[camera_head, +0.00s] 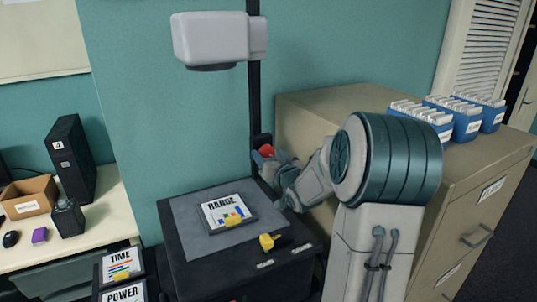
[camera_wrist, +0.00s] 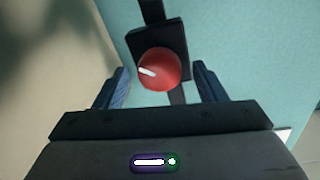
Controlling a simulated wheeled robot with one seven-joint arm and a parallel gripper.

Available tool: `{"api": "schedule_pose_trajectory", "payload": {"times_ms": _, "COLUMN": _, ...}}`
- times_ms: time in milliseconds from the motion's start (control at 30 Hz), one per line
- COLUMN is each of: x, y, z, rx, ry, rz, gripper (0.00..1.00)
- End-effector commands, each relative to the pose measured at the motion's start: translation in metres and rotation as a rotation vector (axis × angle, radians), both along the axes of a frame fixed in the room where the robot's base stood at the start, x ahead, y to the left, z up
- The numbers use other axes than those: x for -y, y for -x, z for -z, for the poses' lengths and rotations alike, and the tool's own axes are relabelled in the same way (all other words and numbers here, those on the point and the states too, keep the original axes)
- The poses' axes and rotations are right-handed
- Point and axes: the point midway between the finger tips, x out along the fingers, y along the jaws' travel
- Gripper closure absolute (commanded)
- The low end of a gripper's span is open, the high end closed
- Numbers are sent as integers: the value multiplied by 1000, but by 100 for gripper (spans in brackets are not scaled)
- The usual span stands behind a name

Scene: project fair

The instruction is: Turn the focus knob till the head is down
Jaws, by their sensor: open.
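The red focus knob (camera_wrist: 160,70) has a white mark pointing to the upper left and sits on a black block on the post. It also shows as a small red disc (camera_head: 267,150) in the head view. My gripper (camera_wrist: 163,88) is open, with one finger on each side of the knob and gaps visible between fingers and knob. In the head view my gripper (camera_head: 270,160) is at the post, partly hidden by my arm. The light grey projector head (camera_head: 215,38) is high on the black post (camera_head: 254,95), well above the dark projector base (camera_head: 215,270).
A framed RANGE card (camera_head: 226,212) and a yellow object (camera_head: 268,242) lie on the projector's top. A beige filing cabinet (camera_head: 310,105) with blue file boxes (camera_head: 468,122) stands close at right. A desk (camera_head: 100,215) with small boxes is at left.

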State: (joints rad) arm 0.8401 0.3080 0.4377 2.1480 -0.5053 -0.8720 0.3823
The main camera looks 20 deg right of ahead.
Motion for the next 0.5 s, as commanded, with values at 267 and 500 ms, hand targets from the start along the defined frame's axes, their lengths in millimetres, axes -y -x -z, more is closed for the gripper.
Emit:
{"api": "schedule_pose_trajectory", "payload": {"times_ms": 267, "x": 0, "y": -3, "z": 0, "rx": 0, "ry": 0, "rz": 0, "gripper": 36}}
{"api": "schedule_pose_trajectory", "payload": {"times_ms": 500, "x": 0, "y": -3, "z": 0, "rx": 0, "ry": 0, "rz": 1, "gripper": 80}}
